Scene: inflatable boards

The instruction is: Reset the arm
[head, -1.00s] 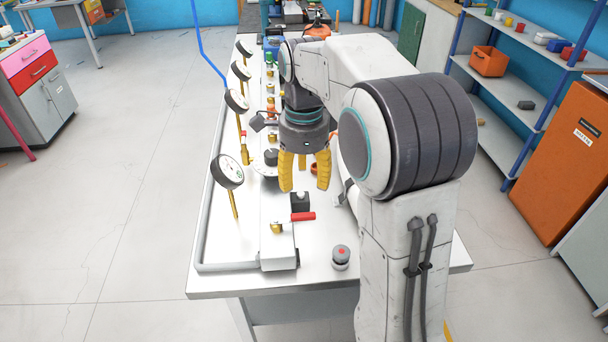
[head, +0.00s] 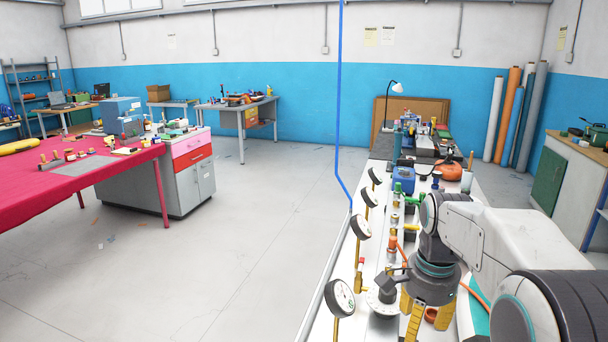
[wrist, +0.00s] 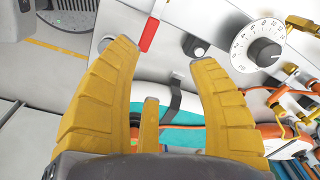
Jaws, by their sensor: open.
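My gripper (head: 420,314) hangs from my arm over the white bench (head: 343,254) at the lower right of the head view, with its yellow fingers pointing down. In the wrist view my gripper (wrist: 155,85) has its yellow fingers spread wide, with nothing between them. A white and teal object (wrist: 180,118) with a dark strap lies beyond the fingers. I cannot tell the exact height of the fingers above the bench.
Several pressure gauges (head: 340,298) on stems line the bench's left side. A dial (wrist: 257,46) and a red-handled lever (wrist: 149,34) show in the wrist view. A red-covered table (head: 60,190) and a grey drawer cabinet (head: 170,186) stand left.

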